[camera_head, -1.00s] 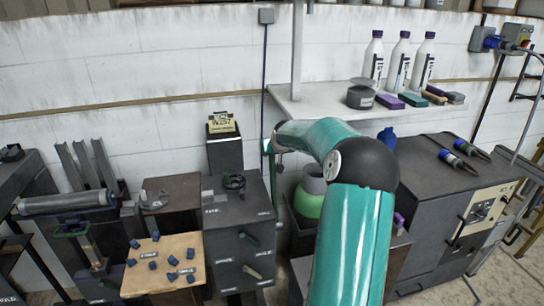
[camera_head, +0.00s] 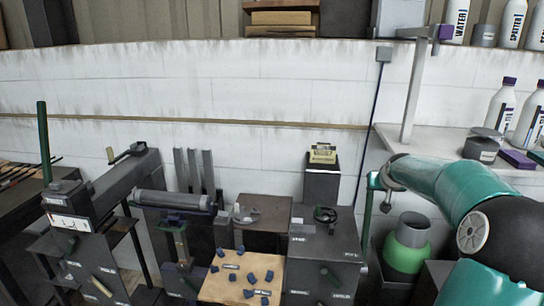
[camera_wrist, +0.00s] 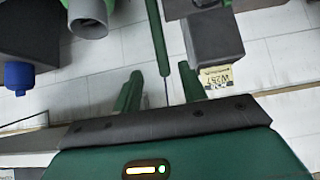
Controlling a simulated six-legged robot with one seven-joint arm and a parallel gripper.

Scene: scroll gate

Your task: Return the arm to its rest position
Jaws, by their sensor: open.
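My gripper (camera_wrist: 160,88) shows in the wrist view with its two green fingers apart and nothing held between them. A thin green upright bar (camera_wrist: 157,35) shows beyond the gap between the fingers; I cannot tell whether it touches them. In the head view my teal arm reaches in from the lower right, bent at a dark joint, with its far end in front of the wall near the green bar (camera_head: 368,215). The fingers cannot be made out clearly in the head view.
A dark box with a yellow device (camera_head: 322,154) stands left of the arm. A green cylinder (camera_head: 405,252) is below it. A shelf (camera_head: 440,140) with bottles is at right. A wooden board (camera_head: 240,280) with blue pieces and a dark roller (camera_head: 172,201) are at left.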

